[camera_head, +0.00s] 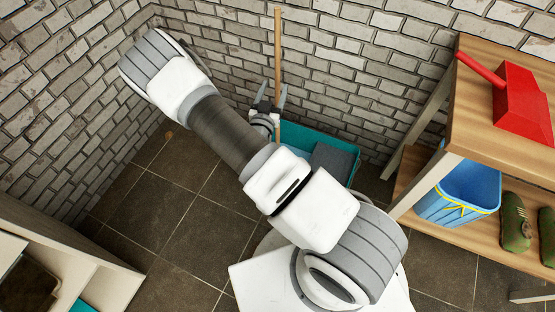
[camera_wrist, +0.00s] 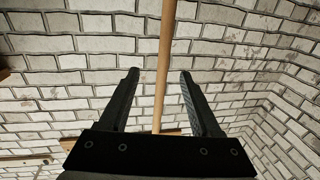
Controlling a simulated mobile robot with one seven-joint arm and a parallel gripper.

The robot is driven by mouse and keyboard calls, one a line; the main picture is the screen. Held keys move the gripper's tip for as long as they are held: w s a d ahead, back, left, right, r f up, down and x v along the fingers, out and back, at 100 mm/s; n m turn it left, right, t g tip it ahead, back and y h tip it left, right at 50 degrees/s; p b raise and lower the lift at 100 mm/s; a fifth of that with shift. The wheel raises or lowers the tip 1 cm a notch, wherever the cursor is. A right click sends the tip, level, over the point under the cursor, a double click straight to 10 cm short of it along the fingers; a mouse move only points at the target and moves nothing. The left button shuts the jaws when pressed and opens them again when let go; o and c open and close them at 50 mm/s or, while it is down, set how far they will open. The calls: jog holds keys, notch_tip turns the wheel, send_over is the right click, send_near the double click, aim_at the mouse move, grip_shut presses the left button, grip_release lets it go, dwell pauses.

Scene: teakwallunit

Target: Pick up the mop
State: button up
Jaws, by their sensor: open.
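The mop's long wooden handle (camera_head: 278,45) stands nearly upright near the brick wall. Its lower part passes behind or beside my gripper, and I cannot make out the mop head. My gripper (camera_head: 273,92) is open at the handle, fingers pointing up in the head view. In the wrist view, the handle (camera_wrist: 165,45) runs between the two open fingers of my gripper (camera_wrist: 159,75), with a gap on each side. I cannot tell whether the handle lies fully within the jaws' depth.
A teal tub (camera_head: 352,153) with a grey item inside stands below my gripper by the wall. A wooden shelf unit (camera_head: 480,120) at right holds a red dustpan-like object (camera_head: 522,102), a blue bucket (camera_head: 462,190) and green shoes (camera_head: 515,222). A pale cabinet (camera_head: 65,255) stands lower left.

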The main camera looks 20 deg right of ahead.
aim_at(277, 78)
jog(key=b+x, duration=0.1)
jog(key=x, duration=0.4)
jog(key=shift+w+f+b, duration=0.15)
jog(key=shift+w+b, duration=0.2)
jog(key=shift+w, duration=0.05)
jog(key=shift+w+d, duration=0.25)
jog(key=shift+w, duration=0.2)
grip_shut()
dwell(0.8)
